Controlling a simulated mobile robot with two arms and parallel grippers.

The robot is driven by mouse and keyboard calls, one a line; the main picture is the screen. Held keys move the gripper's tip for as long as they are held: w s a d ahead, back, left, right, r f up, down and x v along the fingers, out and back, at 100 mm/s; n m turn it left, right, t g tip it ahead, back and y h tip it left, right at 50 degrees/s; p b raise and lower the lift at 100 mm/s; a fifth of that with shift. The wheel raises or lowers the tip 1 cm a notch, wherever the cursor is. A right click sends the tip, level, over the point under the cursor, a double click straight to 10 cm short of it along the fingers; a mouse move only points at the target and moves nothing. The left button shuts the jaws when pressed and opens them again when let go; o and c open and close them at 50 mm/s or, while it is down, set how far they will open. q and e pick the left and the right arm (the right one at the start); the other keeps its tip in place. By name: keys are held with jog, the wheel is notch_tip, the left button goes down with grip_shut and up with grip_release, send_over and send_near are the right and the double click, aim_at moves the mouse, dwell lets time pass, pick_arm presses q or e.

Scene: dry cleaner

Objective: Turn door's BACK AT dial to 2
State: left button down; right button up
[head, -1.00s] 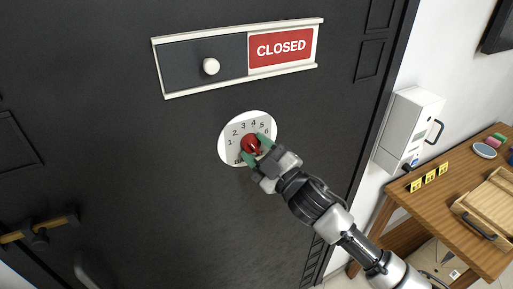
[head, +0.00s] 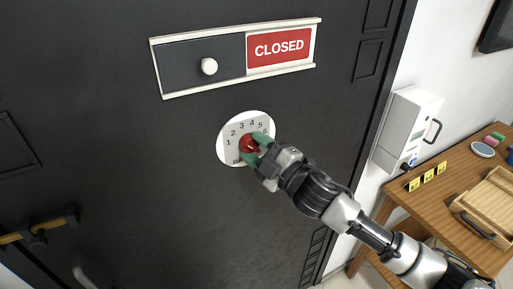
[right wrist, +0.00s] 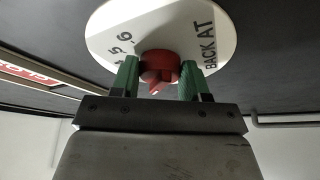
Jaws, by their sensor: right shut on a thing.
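The BACK AT dial is a white round plate (head: 226,150) with numbers around a red knob (head: 247,145), on the dark door (head: 130,190) below the CLOSED sign. My right gripper (head: 255,148) has its green fingers shut on the red knob. In the right wrist view the knob (right wrist: 160,68) sits between the two fingers (right wrist: 160,78), and 5, 6 and BACK AT show on the plate (right wrist: 208,18). The gripper covers part of the plate, and I cannot tell for sure which number the knob points to. My left gripper is not in view.
A sliding sign (head: 281,47) reads CLOSED, with a white knob (head: 209,66) at its left part. A white wall box (head: 408,128) and a wooden table (head: 468,190) with a tray and yellow number tags stand at the right.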

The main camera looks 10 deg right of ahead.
jog(key=o, duration=0.9)
jog(key=shift+s+d+f+b, duration=0.2)
jog(key=shift+b, duration=0.1)
jog(key=b+v, duration=0.5)
jog(key=v, duration=0.5)
jog(key=shift+s+r, duration=0.1)
jog(key=shift+r, duration=0.05)
